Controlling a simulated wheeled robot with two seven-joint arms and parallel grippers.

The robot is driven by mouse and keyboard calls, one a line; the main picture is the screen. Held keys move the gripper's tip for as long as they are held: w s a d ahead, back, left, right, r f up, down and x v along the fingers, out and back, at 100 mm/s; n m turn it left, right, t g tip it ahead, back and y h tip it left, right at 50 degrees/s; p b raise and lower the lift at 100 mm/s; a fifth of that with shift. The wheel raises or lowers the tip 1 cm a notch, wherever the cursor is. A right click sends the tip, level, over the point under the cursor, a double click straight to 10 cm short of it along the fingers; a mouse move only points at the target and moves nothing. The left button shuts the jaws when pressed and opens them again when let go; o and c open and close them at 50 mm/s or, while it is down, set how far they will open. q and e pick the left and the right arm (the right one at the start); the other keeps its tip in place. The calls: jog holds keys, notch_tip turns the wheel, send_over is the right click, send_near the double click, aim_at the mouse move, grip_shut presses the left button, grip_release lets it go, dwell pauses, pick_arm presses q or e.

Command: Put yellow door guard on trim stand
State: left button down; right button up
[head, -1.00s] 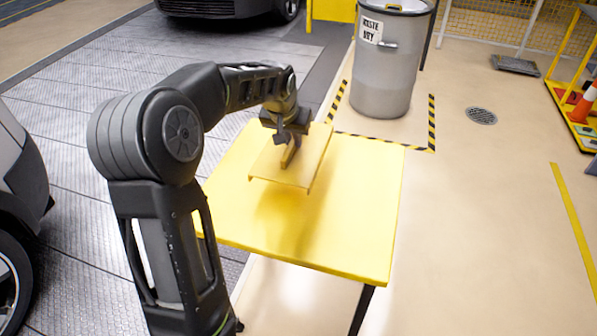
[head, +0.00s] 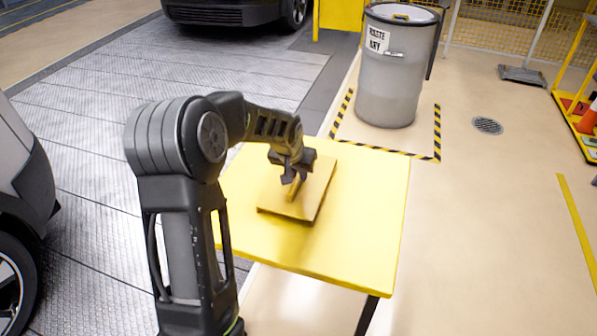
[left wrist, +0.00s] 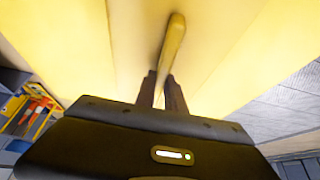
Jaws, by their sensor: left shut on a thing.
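The yellow door guard (head: 310,203) is a flat panel with a raised handle (head: 296,187) on top. It is over the yellow trim stand (head: 365,215), a table-like top on dark legs, and looks level and low on it. I cannot tell whether it touches the top. My left gripper (head: 291,178) is shut on the handle from above. In the left wrist view the two fingers (left wrist: 162,92) close around the handle (left wrist: 172,45), with the panel filling the area beyond. My right gripper is not in view.
A grey waste bin (head: 390,75) stands behind the stand inside black and yellow floor tape. Cars are at the left (head: 22,200) and at the back (head: 228,12). The floor right of the stand is clear, with a drain (head: 488,125).

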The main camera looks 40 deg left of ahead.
pick_arm(q)
jog(key=shift+r, duration=0.1)
jog(key=c, duration=1.9)
grip_release()
jog(key=shift+f, duration=0.25)
jog(key=o, duration=0.5)
jog(key=shift+r, duration=0.45)
jog(key=v, duration=1.1)
jog(key=shift+s+d+r, duration=0.15)
jog(key=shift+s+r, duration=0.05)
